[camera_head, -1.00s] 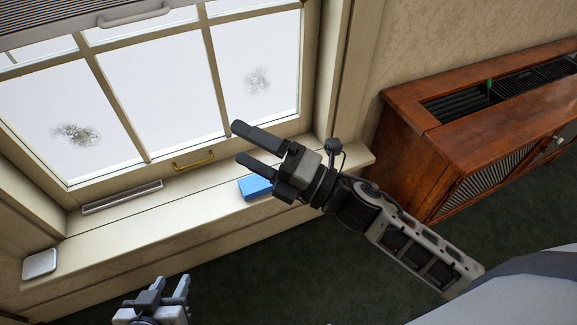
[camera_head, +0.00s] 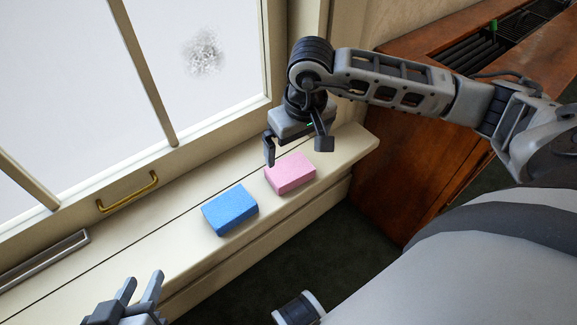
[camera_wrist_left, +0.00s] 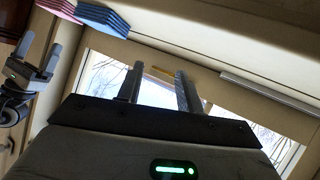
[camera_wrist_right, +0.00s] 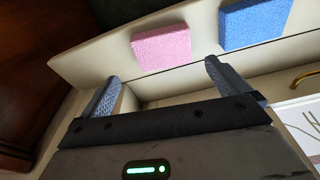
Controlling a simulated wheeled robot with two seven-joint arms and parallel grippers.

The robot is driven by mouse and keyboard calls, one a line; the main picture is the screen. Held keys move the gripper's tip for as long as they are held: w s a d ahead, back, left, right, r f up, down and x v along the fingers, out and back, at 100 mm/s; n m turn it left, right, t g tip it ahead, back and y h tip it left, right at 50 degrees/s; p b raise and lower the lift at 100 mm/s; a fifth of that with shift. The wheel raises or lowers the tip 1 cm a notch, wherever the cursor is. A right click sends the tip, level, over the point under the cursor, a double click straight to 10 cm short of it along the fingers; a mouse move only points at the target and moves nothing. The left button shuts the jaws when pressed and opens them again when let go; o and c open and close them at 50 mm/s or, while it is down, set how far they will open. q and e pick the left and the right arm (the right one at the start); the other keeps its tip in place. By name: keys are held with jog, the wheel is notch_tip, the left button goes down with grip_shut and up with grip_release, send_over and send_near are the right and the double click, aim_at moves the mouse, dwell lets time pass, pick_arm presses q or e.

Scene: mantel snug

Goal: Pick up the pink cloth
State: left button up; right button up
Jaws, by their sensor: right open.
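The pink cloth (camera_head: 291,174) looks like a thick folded block and lies on the window sill beside a blue one. It also shows in the right wrist view (camera_wrist_right: 162,48) and at the top left of the left wrist view (camera_wrist_left: 58,8). My right gripper (camera_head: 297,153) is open and empty, pointing down just behind the pink cloth on its window side. In the right wrist view the cloth lies beyond the fingertips (camera_wrist_right: 162,75), between their lines and apart from them. My left gripper (camera_head: 140,287) is open and empty at the lower left, away from the cloth.
The blue block (camera_head: 230,209) sits close to the left of the pink cloth. The window with its yellow handle (camera_head: 127,192) stands behind the narrow sill (camera_head: 150,246). A wooden cabinet (camera_head: 420,180) stands to the right. The sill's right end is clear.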

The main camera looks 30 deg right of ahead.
aim_at(290, 169)
jog(key=f, duration=0.3)
jog(key=w+f+b, duration=0.1)
jog(key=f, duration=0.2)
jog(key=f+b, duration=0.1)
jog(key=f, duration=0.2)
jog(key=shift+w+a, duration=0.2)
jog(key=shift+w, duration=0.15)
jog(key=shift+w+f, duration=0.1)
jog(key=shift+f, duration=0.25)
pick_arm(q)
jog(key=shift+d+r+t+h, duration=0.25)
jog(key=shift+r+t, duration=0.1)
jog(key=shift+r, duration=0.15)
jog(key=shift+d+r+t+h, duration=0.15)
jog(key=shift+r+t+h, duration=0.15)
jog(key=shift+r, duration=0.2)
jog(key=shift+f, duration=0.15)
pick_arm(e)
jog(key=c, duration=0.7)
